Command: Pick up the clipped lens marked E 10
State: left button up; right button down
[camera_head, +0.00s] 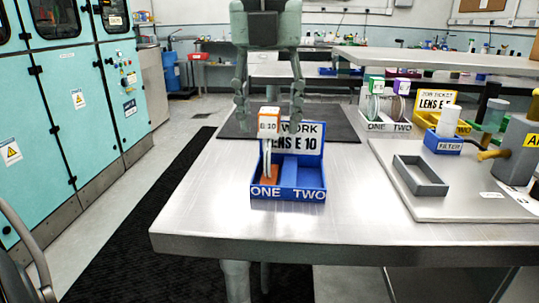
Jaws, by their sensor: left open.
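The piece marked E 10 (268,126) has a white label block with an orange top on a pale stem. It stands upright in the left compartment, marked ONE, of a blue tray (289,193). The tray's right compartment, marked TWO, looks empty. A sign at the tray's back (308,142) reads WORK LENS E 10, partly covered. My left gripper (269,118) points down, open and empty, its fingers spread to either side in the picture; the left finger is close beside the label. I cannot tell how far apart they are in depth. My right gripper is not in view.
A white rack (385,126) marked ONE, TWO holds two round lenses with green and purple tops. Behind right are a yellow LENS E 10 ticket stand (436,103) and a blue FILTER box (447,146). A grey open frame (419,187) lies right. The table front is clear.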

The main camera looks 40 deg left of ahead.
pick_arm(q)
grip_shut()
dwell(0.4)
